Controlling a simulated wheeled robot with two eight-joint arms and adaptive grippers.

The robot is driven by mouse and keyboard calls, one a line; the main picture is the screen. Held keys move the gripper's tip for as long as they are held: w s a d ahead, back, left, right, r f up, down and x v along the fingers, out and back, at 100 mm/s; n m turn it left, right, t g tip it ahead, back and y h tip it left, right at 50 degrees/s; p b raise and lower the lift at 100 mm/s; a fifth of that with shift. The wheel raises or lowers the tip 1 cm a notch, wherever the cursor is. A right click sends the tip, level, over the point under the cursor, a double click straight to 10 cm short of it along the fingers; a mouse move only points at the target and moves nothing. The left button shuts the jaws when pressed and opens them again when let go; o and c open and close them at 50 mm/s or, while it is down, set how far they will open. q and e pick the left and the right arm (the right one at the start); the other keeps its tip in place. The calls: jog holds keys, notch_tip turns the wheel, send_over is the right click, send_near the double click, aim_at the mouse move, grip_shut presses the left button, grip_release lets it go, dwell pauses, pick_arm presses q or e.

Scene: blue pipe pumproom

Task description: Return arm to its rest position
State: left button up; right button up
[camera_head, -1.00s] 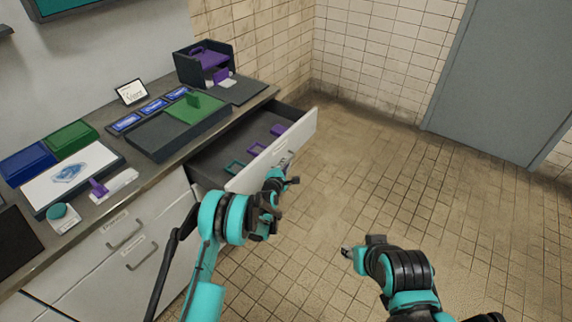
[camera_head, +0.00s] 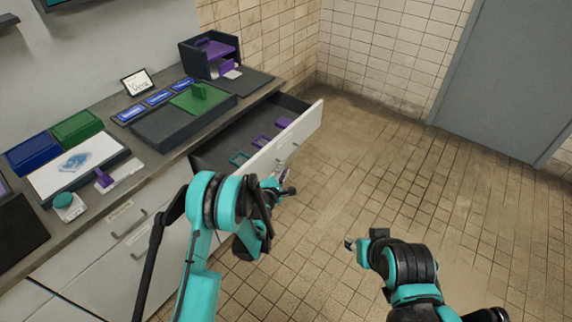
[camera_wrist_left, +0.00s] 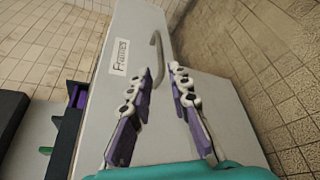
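My left gripper (camera_head: 285,190) is in front of the open drawer's white front (camera_head: 290,142), low and near its close end. In the left wrist view my left gripper (camera_wrist_left: 163,74) has its two purple-and-white fingers apart, with nothing between the tips. The drawer's curved handle (camera_wrist_left: 157,50) is just beyond the fingertips, beside a label (camera_wrist_left: 121,57); the fingers are not closed on it. My right gripper (camera_head: 357,244) is over the tiled floor, partly hidden by its wrist; its opening is too small to judge.
The drawer stands open, with teal and purple outlined slots (camera_head: 262,141) inside. The counter (camera_head: 150,165) holds a dark tray with a green piece (camera_head: 200,97), a purple-shelved rack (camera_head: 212,55) and a white board (camera_head: 78,165). The tiled floor (camera_head: 400,180) to the right is clear.

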pick_arm(q)
jog(key=shift+s+a+r, duration=0.15)
jog(key=shift+s, duration=0.35)
jog(key=s+a+r+m+g, duration=0.1)
jog(key=s+a+r+m, duration=0.1)
jog(key=s+r+m, duration=0.3)
jog(key=s+a+r+m+g+y, duration=0.1)
jog(key=s+a+r+m, duration=0.1)
jog(key=r, duration=0.4)
jog(key=s+a+r+m+g, duration=0.2)
jog(key=s+a+r+m, duration=0.15)
jog(key=r, duration=0.25)
jog(key=s+a+m+g+y, duration=0.1)
jog(key=s+a+m, duration=0.1)
jog(key=s, duration=0.7)
jog(key=s+a+m+g+y, duration=0.1)
jog(key=s+a+m, duration=0.2)
jog(key=s, duration=0.6)
jog(key=s+a+m+g+y, duration=0.1)
jog(key=s+a+m, duration=0.2)
jog(key=s, duration=0.6)
jog(key=m, duration=0.2)
jog(key=shift+s+m+g, duration=0.2)
jog(key=shift+m+g, duration=0.15)
jog(key=shift+g, duration=0.05)
